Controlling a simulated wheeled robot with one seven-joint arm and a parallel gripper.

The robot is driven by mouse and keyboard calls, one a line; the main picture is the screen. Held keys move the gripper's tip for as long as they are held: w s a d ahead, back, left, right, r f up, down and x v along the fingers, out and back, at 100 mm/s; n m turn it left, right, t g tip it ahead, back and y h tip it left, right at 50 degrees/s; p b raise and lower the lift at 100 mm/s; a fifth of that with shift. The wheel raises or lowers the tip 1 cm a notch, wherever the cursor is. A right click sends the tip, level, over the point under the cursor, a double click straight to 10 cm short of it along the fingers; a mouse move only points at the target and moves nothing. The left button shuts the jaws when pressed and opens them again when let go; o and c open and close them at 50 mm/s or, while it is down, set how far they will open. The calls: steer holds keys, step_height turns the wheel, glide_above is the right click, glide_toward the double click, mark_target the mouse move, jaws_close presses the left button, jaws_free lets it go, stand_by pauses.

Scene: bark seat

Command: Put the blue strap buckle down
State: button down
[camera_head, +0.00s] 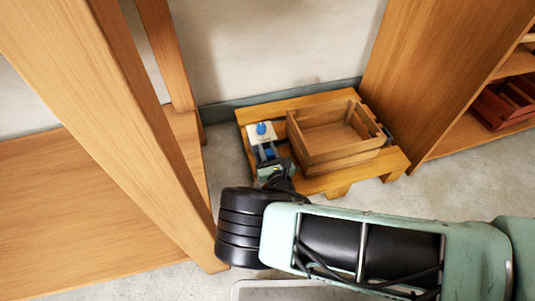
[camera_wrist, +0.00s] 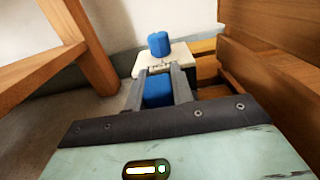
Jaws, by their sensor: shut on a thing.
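A blue block-like piece, which I take to be the blue strap buckle (camera_wrist: 158,92), is between the two grey fingers of my gripper (camera_wrist: 159,75) in the wrist view. My gripper is shut on it. In the head view, my gripper (camera_head: 267,154) is over the left part of a low wooden table (camera_head: 313,186), left of the crate. The buckle shows there only as a small blue patch. I cannot tell whether it touches the table.
A pale block (camera_wrist: 190,55) with a blue knob-like top (camera_wrist: 159,43) is just beyond my fingertips. An open wooden crate (camera_head: 345,157) takes up the table's right part. A wooden post (camera_head: 110,110) stands at left, and a shelf unit (camera_head: 435,75) at right.

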steer(key=shift+r, duration=0.1)
steer(key=shift+f, duration=0.2)
steer(key=c, duration=1.2)
jaws_free()
steer(key=shift+r, duration=0.2)
steer(key=p+v, duration=0.5)
steer(key=v, duration=0.7)
steer(key=shift+p, duration=0.4)
